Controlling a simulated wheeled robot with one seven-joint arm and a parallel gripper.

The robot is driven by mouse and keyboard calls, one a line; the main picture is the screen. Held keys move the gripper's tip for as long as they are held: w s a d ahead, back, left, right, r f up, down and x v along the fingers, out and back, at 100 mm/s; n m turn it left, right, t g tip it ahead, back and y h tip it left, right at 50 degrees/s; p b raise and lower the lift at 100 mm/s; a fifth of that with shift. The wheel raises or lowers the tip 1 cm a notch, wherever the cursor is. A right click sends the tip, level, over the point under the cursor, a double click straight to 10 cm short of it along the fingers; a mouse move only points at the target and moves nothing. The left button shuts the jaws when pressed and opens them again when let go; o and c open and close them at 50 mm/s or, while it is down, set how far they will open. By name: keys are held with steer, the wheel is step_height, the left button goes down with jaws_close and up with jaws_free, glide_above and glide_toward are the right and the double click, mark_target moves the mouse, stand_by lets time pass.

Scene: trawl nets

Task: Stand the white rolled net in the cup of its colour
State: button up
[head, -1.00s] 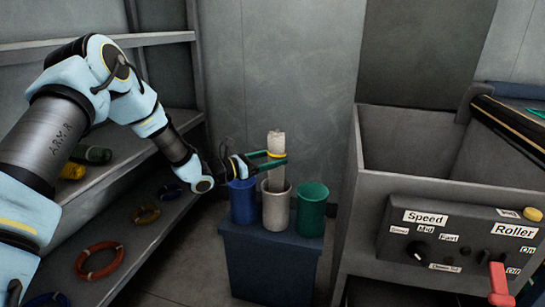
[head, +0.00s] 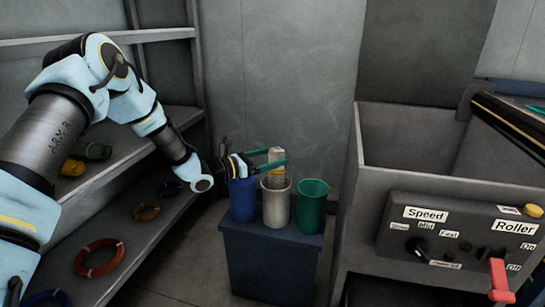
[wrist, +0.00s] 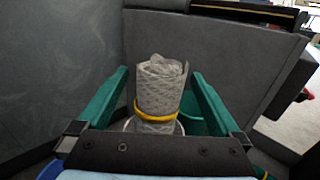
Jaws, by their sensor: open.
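The white rolled net (head: 276,160) stands upright in the white cup (head: 277,208), its top showing above the rim. In the wrist view the net (wrist: 158,92) has a yellow band around it. My gripper (head: 284,157) is open, with its green fingers on either side of the net. In the wrist view gaps show between the net and both fingers. The lower part of the net is hidden inside the cup.
A blue cup (head: 243,200) stands left of the white cup and a green cup (head: 312,206) right of it, on a blue stand (head: 270,265). Shelves (head: 110,255) with coiled rings are at left. A grey bin with a control panel (head: 450,240) is at right.

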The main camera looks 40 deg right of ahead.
steer(key=v, duration=1)
steer(key=shift+a, duration=0.3)
steer(key=shift+w+r, duration=0.1)
steer(key=s+a+r+m+t+y, duration=0.2)
steer(key=a+m+y, duration=0.4)
steer(key=a, duration=1)
steer(key=s+a+r+m+t+y, duration=0.15)
steer(key=a+m+y, duration=0.4)
steer(key=a, duration=0.95)
steer(key=s+a+r+m+t+y, duration=0.15)
steer(key=a+m+y, duration=0.4)
steer(key=a, duration=1.05)
step_height(320, 180, up, 21)
steer(key=p, duration=2.1)
steer(key=shift+f, duration=0.15)
